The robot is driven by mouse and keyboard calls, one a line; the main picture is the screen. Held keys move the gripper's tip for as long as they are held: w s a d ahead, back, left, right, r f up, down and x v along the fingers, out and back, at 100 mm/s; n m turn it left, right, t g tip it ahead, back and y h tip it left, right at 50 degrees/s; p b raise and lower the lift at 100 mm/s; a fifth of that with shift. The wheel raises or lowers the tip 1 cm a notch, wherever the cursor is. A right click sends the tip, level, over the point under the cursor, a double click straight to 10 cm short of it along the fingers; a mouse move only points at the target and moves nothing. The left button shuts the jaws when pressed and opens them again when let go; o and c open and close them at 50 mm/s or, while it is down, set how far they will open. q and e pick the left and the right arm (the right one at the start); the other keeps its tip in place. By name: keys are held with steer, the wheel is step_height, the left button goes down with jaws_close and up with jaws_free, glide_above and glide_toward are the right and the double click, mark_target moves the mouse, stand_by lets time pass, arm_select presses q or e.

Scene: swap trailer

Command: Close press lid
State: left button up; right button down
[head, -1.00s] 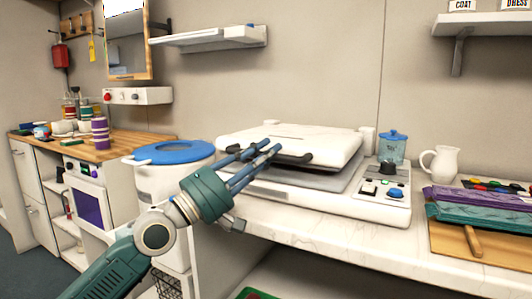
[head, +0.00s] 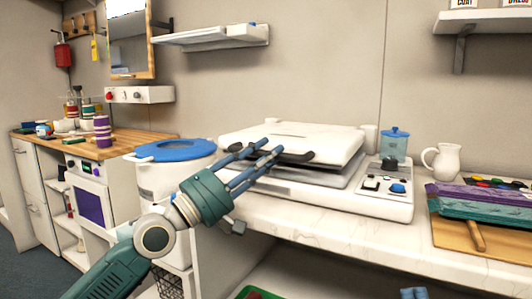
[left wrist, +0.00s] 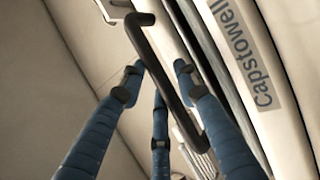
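The press (head: 385,205) stands on the counter. Its white lid (head: 290,139) is lowered close over the base, with a dark gap showing at the front and right. The dark lid handle (head: 300,157) runs along the lid's front edge. My left gripper (head: 268,150) is at the left part of this handle. In the left wrist view the handle (left wrist: 160,70) passes between the spread blue fingers of my left gripper (left wrist: 157,75); firm contact cannot be told. Blue tips of my right gripper (head: 413,293) just show at the bottom edge; the rest is out of frame.
A white bin with a blue lid (head: 172,151) stands left of the press. A blue canister (head: 394,146) and a white jug (head: 442,161) stand to its right. Folded purple and teal cloth (head: 480,208) lies on a wooden board at far right. A wall shelf (head: 210,37) hangs above.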

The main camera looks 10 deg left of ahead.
arm_select(q)
steer(key=shift+f, duration=0.35)
steer(key=shift+f, duration=0.1)
steer(key=shift+s+a+f, duration=0.2)
steer(key=v, duration=1.1)
steer(key=shift+s+a+r, duration=0.15)
steer(key=shift+s+r, duration=0.1)
steer(key=shift+r, duration=0.1)
